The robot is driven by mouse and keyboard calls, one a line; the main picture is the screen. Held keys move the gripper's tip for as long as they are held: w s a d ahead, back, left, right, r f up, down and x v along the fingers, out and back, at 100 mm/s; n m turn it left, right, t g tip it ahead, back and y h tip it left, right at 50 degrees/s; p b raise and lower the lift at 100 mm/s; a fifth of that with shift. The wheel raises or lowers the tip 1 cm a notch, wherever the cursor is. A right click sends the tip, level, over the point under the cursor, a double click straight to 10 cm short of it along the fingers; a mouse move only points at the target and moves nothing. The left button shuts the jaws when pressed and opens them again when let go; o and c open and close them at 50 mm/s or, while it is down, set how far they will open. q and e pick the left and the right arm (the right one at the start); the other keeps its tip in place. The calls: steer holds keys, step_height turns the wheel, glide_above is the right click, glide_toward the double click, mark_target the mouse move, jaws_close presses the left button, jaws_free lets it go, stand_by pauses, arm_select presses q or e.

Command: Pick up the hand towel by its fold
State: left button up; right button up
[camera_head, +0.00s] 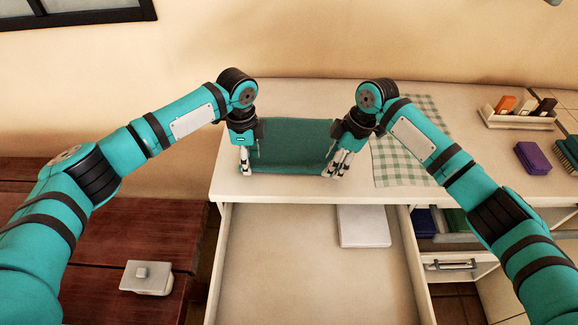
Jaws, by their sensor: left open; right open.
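The hand towel looks to be the folded dark teal cloth (291,140) lying flat on the white counter. My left gripper (250,165) is open at the towel's left end, its fingers pointing down. My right gripper (338,165) is open at the towel's right end, also pointing down, and hides part of that edge. I cannot tell whether the fingers touch the cloth.
Below the counter an open drawer (290,270) holds a white folded item (363,226). A green checked cloth (408,150) lies right of the towel. A wooden bench (120,240) is at left.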

arm_select(q)
steer(key=shift+f, duration=0.15)
arm_select(e)
steer(key=shift+f, duration=0.1)
arm_select(q)
steer(key=shift+f+b, duration=0.55)
steer(key=shift+b, duration=0.15)
arm_select(e)
steer(key=shift+f, duration=0.6)
steer(key=shift+f, duration=0.1)
steer(key=shift+f, duration=0.15)
arm_select(q)
steer(key=c, duration=0.9)
arm_select(e)
steer(key=shift+s+f, duration=0.1)
steer(key=c, duration=0.9)
arm_select(q)
steer(key=shift+s+f, duration=0.1)
jaws_close()
arm_select(e)
jaws_close()
steer(key=shift+f, duration=0.1)
